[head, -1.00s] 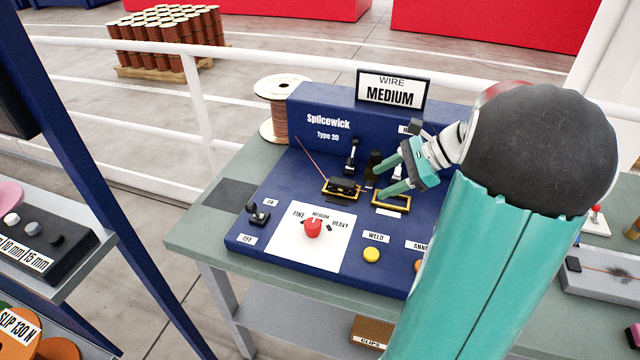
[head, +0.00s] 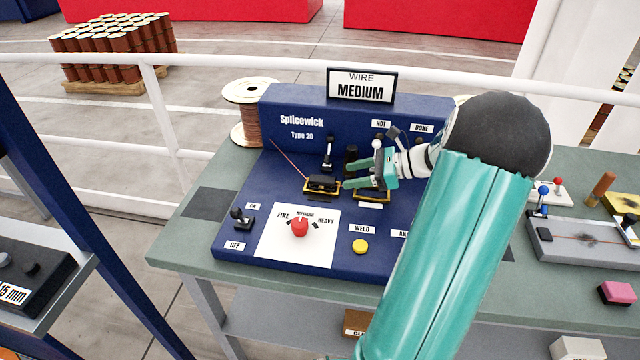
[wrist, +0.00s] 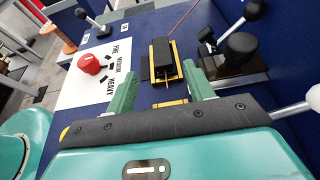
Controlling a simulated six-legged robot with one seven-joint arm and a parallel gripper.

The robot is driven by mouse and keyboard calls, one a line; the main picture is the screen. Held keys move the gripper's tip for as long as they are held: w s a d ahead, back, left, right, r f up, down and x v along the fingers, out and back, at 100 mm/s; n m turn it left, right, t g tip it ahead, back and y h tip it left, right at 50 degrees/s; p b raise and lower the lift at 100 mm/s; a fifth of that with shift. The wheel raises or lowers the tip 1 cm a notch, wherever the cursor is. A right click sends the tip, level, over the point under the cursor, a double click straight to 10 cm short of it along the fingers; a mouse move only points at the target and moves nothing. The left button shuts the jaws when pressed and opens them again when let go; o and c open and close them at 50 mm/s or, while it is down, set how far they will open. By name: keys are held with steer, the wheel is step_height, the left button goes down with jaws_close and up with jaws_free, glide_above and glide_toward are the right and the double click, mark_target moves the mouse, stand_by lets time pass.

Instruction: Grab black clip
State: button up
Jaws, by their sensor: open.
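The black clip (head: 322,183) lies in the left yellow frame (head: 306,190) on the blue Splicewick panel. In the wrist view the clip (wrist: 163,58) is a dark block ahead, with a thin reddish wire (wrist: 182,17) running away from its far end. My gripper (head: 347,175) is open, its two green fingers pointing left at the clip from just right of it. In the wrist view the open gripper (wrist: 160,76) has one finger to each side of the clip's near end. I see nothing held, and cannot tell whether the fingers touch the clip.
Black-knobbed levers (head: 328,150) stand behind the clip. A second yellow frame (head: 374,193) lies under my fingers. A red selector knob (head: 299,226) and a yellow weld button (head: 360,246) are in front. A wire spool (head: 248,110) stands at the back left.

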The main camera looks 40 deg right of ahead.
mark_target(326, 179)
steer(key=shift+w+f, duration=0.2)
steer(key=shift+w, duration=0.05)
steer(key=x, duration=0.5)
steer(key=shift+w+a, duration=0.15)
steer(key=shift+w, duration=0.05)
steer(key=c, duration=1.1)
